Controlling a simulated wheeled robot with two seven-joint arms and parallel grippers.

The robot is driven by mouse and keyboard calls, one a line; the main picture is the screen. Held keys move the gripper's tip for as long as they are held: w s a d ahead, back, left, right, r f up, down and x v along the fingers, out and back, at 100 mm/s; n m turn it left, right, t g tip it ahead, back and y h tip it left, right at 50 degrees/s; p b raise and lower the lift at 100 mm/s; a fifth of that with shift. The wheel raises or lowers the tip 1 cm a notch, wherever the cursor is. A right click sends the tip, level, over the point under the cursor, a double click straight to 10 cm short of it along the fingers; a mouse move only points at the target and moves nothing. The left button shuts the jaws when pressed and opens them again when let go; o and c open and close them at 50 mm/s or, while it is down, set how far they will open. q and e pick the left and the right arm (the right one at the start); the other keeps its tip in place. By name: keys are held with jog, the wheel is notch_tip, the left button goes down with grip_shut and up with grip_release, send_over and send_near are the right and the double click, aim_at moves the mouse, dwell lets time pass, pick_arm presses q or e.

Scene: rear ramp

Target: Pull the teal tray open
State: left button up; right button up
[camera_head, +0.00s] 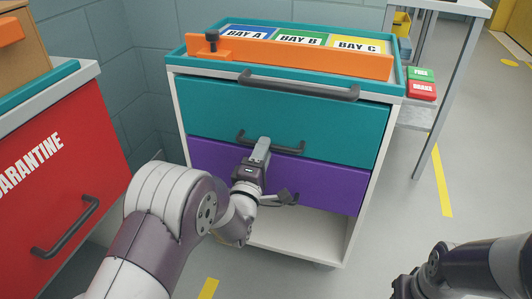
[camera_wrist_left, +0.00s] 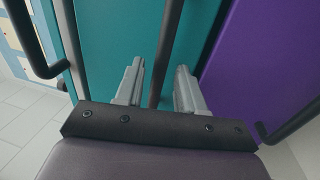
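The teal tray (camera_head: 335,122) is the upper drawer front of the white cart and looks shut, in line with the purple drawer below. Its dark bar handle (camera_head: 285,148) runs across its lower part. My left gripper (camera_head: 262,144) is at this handle, partly covering it. In the left wrist view the handle bar (camera_wrist_left: 163,60) runs between the two spread fingers of my left gripper (camera_wrist_left: 160,85), with gaps visible on both sides. The teal front (camera_wrist_left: 110,30) fills the space behind. My right arm shows at the lower right in the head view; its gripper is out of frame.
The purple drawer (camera_head: 325,180) lies just below, with its own handle (camera_head: 283,198). Another dark handle (camera_head: 300,86) sits at the cart's top edge, under an orange strip (camera_head: 300,58). A red quarantine cabinet (camera_head: 60,190) stands left.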

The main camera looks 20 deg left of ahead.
pick_arm(q)
jog(key=shift+w+r, duration=0.25)
jog(key=shift+w, duration=1.05)
grip_shut()
pick_arm(e)
jog(key=shift+f, duration=0.4)
pick_arm(q)
jog(key=shift+s, duration=0.15)
pick_arm(e)
jog(key=shift+s, duration=0.1)
